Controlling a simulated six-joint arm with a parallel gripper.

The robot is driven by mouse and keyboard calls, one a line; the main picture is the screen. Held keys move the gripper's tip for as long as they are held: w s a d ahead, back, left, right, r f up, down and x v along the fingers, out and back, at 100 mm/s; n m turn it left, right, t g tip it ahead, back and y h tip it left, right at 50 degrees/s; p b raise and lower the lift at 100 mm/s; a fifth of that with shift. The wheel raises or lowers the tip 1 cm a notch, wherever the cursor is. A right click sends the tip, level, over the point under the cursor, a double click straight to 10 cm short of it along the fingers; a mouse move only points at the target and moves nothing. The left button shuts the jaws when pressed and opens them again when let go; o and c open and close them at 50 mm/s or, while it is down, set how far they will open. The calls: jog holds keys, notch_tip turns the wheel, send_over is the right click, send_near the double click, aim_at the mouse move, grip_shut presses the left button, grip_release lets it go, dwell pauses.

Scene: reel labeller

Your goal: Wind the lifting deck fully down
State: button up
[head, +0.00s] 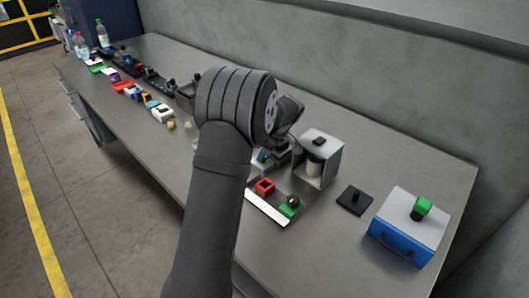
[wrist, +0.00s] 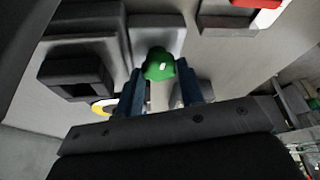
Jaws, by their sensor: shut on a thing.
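In the wrist view a rounded green knob (wrist: 158,64) with a small white mark sits between the dark blue fingers of my gripper (wrist: 160,82). The fingers are closed on its two sides. A light grey block shows behind the knob. In the head view my arm hides the gripper and the knob it holds; the wrist is over the bench, left of a grey housing with a pale roll (head: 316,165). I cannot make out which part is the lifting deck or how high it stands.
Several small items and bottles line the far left. A wall runs behind.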

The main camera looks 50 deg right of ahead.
jog(key=shift+n, duration=0.4)
jog(key=o, duration=1)
jog(key=shift+d, duration=0.1)
jog(key=shift+m, duration=0.3)
